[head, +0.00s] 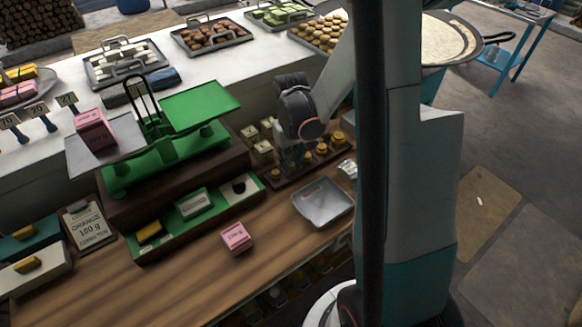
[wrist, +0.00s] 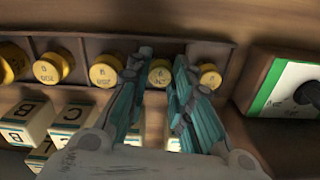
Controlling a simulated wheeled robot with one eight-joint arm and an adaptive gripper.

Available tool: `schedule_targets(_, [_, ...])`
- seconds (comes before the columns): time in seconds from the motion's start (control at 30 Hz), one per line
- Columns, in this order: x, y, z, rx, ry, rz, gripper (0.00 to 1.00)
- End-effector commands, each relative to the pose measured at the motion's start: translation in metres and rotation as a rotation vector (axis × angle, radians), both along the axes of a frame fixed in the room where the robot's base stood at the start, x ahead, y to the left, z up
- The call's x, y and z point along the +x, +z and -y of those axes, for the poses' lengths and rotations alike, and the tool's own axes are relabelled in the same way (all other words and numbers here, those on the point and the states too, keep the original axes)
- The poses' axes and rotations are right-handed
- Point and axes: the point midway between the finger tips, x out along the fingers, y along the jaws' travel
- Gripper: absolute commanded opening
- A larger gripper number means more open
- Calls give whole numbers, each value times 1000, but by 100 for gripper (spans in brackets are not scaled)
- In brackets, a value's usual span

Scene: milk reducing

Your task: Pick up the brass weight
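Several round brass weights stand in a row in a dark wooden rack (head: 283,182). In the wrist view they are a leftmost one (wrist: 13,62), the next to it (wrist: 51,68), one beside my left finger (wrist: 106,70), a small one (wrist: 160,73) between my fingertips and a small one at the right (wrist: 209,76). In the head view, brass weights (head: 337,138) show right of my gripper (head: 294,162). My gripper (wrist: 160,75) is open and reaches down over the rack. Its fingers are on either side of the small weight, with gaps visible. Contact cannot be told.
Cream lettered blocks (wrist: 28,122) lie near the rack. A green balance scale (head: 170,150) stands to its left, carrying a pink box (head: 94,130). A metal tray (head: 323,202) and another pink box (head: 236,238) are on the wooden counter (head: 190,280), whose front is mostly clear.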

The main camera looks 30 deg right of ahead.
Motion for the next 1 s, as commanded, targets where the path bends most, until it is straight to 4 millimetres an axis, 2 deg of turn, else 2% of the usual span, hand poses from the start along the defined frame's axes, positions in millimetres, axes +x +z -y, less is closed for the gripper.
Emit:
schedule_targets(0.37, [0,3,0,0,0,0,0])
schedule_targets(0.57, [0,21,0,0,0,0,0])
schedule_targets(0.77, [0,64,0,0,0,0,0])
schedule_targets(1.0, [-1,132,0,0,0,0,0])
